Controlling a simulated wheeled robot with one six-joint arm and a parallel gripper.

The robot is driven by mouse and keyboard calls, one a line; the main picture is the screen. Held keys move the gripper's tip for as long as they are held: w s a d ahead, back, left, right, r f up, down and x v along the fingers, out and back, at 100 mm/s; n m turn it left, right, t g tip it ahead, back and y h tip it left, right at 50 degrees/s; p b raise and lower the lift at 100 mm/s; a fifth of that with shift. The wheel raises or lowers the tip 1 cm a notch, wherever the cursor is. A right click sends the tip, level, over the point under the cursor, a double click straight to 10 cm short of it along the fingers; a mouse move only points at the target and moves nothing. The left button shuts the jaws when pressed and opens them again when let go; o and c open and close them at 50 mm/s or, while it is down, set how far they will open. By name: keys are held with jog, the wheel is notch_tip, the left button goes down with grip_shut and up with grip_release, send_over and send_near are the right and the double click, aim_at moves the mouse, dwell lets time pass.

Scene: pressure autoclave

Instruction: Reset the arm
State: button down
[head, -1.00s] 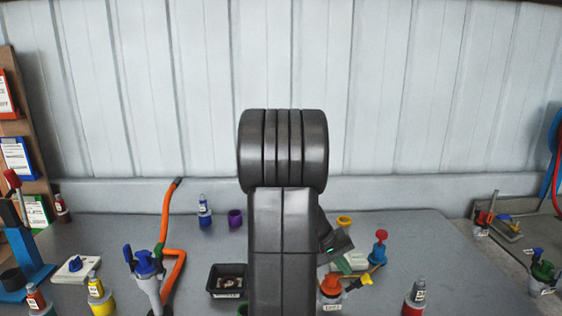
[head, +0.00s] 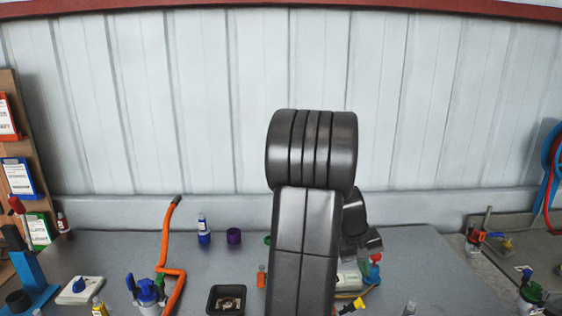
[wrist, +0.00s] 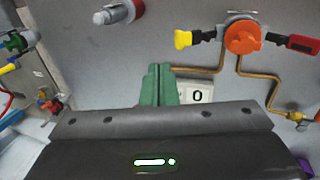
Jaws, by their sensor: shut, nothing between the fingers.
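My arm stands upright in the middle of the head view, its dark links hiding part of the bench behind. My wrist shows to the right of the arm, and the fingers cannot be made out there. In the wrist view my gripper (wrist: 159,74) shows as two green fingers pressed together, with nothing between them. Beyond and beside them is a white block marked "0" (wrist: 197,94). An orange round knob (wrist: 243,38) with yellow and red ends sits on brass tubing at the upper right. The gripper appears apart from both.
The grey bench (head: 110,250) carries an orange bent pipe (head: 166,245), a black tray (head: 212,301), a purple cup (head: 233,236), a blue bottle (head: 204,232) and a blue-topped valve (head: 147,293). A pale ribbed wall (head: 180,110) stands behind.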

jog(key=b, duration=0.6)
send_over(358, 303)
notch_tip(358, 303, down, 7)
jog(key=a+b, duration=0.1)
jog(key=a, duration=0.1)
jog(key=a+f+h+b, duration=0.1)
jog(key=a, duration=0.1)
jog(key=a+f+h+b, duration=0.1)
jog(key=a, duration=0.1)
jog(key=shift+s+a+r+h+b, duration=0.1)
jog(key=shift+a+h+b, duration=0.2)
jog(key=shift+h+b, duration=0.2)
jog(key=a+h+b, duration=0.2)
jog(key=shift+a+f+h+b, duration=0.2)
jog(key=shift+f+h+b, duration=0.1)
jog(key=shift+f+h, duration=0.1)
jog(key=s+a+r, duration=0.3)
jog(key=a+r, duration=0.3)
jog(key=r, duration=0.1)
jog(key=shift+a, duration=0.15)
